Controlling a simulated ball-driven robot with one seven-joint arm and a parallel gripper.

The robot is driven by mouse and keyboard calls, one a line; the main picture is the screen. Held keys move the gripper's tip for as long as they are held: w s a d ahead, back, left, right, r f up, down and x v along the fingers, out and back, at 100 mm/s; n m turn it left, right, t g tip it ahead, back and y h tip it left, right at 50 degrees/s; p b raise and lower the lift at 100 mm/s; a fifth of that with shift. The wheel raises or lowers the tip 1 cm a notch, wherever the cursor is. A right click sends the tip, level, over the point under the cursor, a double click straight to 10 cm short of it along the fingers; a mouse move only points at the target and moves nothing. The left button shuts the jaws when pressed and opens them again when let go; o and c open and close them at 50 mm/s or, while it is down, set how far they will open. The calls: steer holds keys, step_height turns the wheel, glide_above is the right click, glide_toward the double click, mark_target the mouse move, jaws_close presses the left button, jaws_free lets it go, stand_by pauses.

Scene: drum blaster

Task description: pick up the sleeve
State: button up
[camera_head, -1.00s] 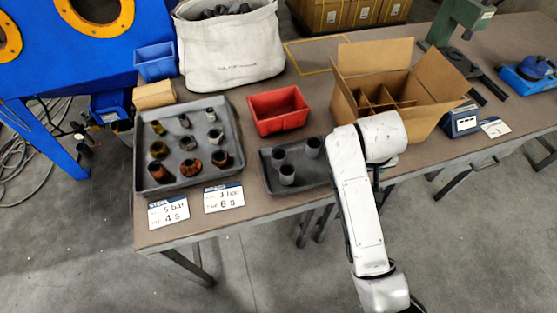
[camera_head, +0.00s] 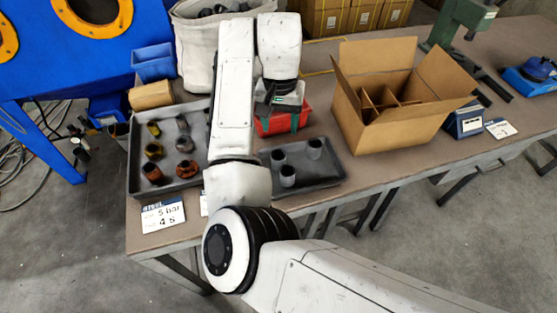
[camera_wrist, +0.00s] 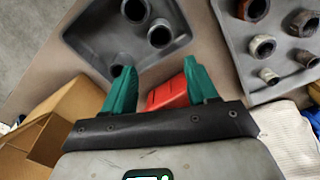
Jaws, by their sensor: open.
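Three grey sleeves stand upright in a small dark tray (camera_head: 325,176): a left one (camera_head: 277,158), a right one (camera_head: 313,148) and a front one (camera_head: 287,176). They also show in the wrist view, as a top sleeve (camera_wrist: 135,10), a middle sleeve (camera_wrist: 160,35) and a lower sleeve (camera_wrist: 120,64) near the left finger. My gripper (camera_head: 281,112) is over the red bin (camera_head: 272,127), behind the small tray. In the wrist view my gripper (camera_wrist: 158,66) has its green fingers apart, with nothing held between them.
A larger grey tray (camera_head: 135,180) with several rusty and metal fittings is at left, partly hidden by my arm. An open cardboard box (camera_head: 400,130) stands right of the small tray. A white sack (camera_head: 190,45) and blue bin (camera_head: 153,62) are behind.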

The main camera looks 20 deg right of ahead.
glide_above(276, 150)
steer(key=s, duration=0.1)
step_height(276, 150, down, 5)
steer(key=f, duration=0.4)
steer(key=shift+a+f, duration=0.1)
steer(key=shift+a, duration=0.1)
steer(key=shift+f, duration=0.7)
steer(key=shift+r, duration=0.1)
jaws_close()
